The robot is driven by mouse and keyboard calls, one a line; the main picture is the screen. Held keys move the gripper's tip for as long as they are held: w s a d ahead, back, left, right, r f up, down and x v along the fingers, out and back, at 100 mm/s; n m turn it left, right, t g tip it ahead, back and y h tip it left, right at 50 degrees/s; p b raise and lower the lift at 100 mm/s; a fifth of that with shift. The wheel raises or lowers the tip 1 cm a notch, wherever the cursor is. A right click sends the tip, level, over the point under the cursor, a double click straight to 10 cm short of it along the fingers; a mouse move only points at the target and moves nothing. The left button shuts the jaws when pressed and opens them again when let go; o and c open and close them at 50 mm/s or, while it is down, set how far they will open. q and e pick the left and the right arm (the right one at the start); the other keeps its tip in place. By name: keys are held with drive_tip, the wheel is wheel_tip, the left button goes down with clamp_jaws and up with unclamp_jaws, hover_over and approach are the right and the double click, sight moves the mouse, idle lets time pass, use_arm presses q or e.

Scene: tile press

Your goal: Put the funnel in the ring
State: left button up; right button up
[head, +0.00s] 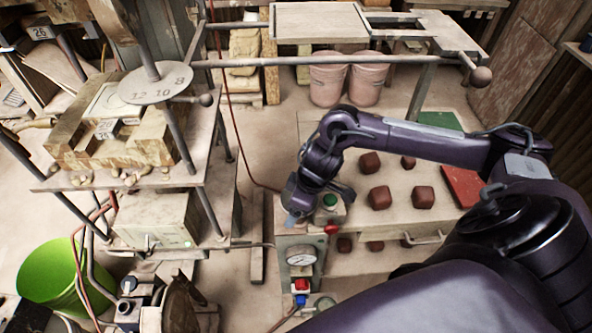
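I cannot make out a funnel or a ring in the head view. My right arm comes in from the right, and my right gripper (292,216) points down beside the green button (330,200) on the small control box, above the gauge panel. The fingertips are small and blurred, so I cannot tell whether they are open or shut, or touching the box. My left gripper is not in view.
A pale table (395,262) holds several dark red blocks (380,197) under and around my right arm. A pressure gauge (301,256) with red and blue buttons stands below. The press (125,125) is at left, above a green bucket (50,272). Pink buckets (327,80) stand behind.

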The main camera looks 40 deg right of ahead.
drive_tip(key=shift+a+f, duration=0.1)
drive_tip(key=shift+f, duration=0.2)
drive_tip(key=shift+w+f, duration=0.1)
drive_tip(key=shift+w, duration=0.05)
drive_tip(key=shift+w+d, duration=0.1)
drive_tip(key=shift+d, duration=0.15)
drive_tip(key=o, duration=0.8)
drive_tip(key=shift+o, duration=1)
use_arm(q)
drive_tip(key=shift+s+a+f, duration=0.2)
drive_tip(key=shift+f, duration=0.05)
use_arm(e)
drive_tip(key=shift+a, duration=0.1)
